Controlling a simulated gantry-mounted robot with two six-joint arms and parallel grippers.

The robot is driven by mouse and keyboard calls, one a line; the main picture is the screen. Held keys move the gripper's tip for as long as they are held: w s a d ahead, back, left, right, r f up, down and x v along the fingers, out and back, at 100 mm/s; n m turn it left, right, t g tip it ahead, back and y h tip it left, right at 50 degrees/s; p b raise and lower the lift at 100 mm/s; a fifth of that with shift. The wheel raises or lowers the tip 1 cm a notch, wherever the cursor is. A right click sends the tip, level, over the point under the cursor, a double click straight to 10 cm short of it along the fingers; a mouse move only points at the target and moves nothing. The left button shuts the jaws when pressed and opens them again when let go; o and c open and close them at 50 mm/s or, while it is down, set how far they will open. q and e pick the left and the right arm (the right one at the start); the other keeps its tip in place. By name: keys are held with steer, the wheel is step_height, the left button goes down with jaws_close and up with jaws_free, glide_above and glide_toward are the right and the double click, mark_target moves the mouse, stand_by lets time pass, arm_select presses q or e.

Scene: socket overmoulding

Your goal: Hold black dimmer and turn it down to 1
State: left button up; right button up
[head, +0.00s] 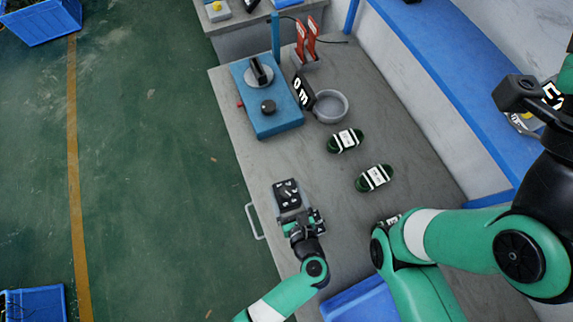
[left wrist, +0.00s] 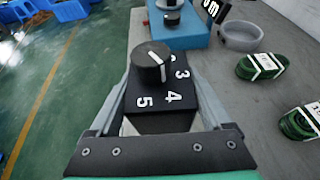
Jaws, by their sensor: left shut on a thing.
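The black dimmer (head: 287,193) is a small dark box at the table's front-left edge. In the left wrist view its face (left wrist: 150,98) shows the white numbers 3, 4 and 5. Its round black knob (left wrist: 152,60) has a white line slanting to the lower right, toward the side of 3 and 4. My left gripper (head: 300,218) is shut on the dimmer's body, with one finger along each side in the left wrist view (left wrist: 160,88).
A blue box (head: 262,118) with black knobs stands farther back. Beside it are a black numbered block (head: 303,92), a grey bowl (head: 330,106) and red-handled tools (head: 306,42). Green bundles (head: 345,140) lie on the grey table (head: 270,165), right of the dimmer.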

arm_select(q)
steer(key=shift+w, duration=0.1)
steer(key=shift+c, duration=0.3)
steer(key=shift+w+b, duration=0.3)
steer(key=shift+w, duration=0.1)
steer(key=w+b, duration=0.8)
steer(key=w, duration=0.5)
stand_by(0.8)
steer(key=shift+f+b, duration=5.7)
steer(key=shift+f, duration=0.6)
steer(key=shift+f, duration=0.15)
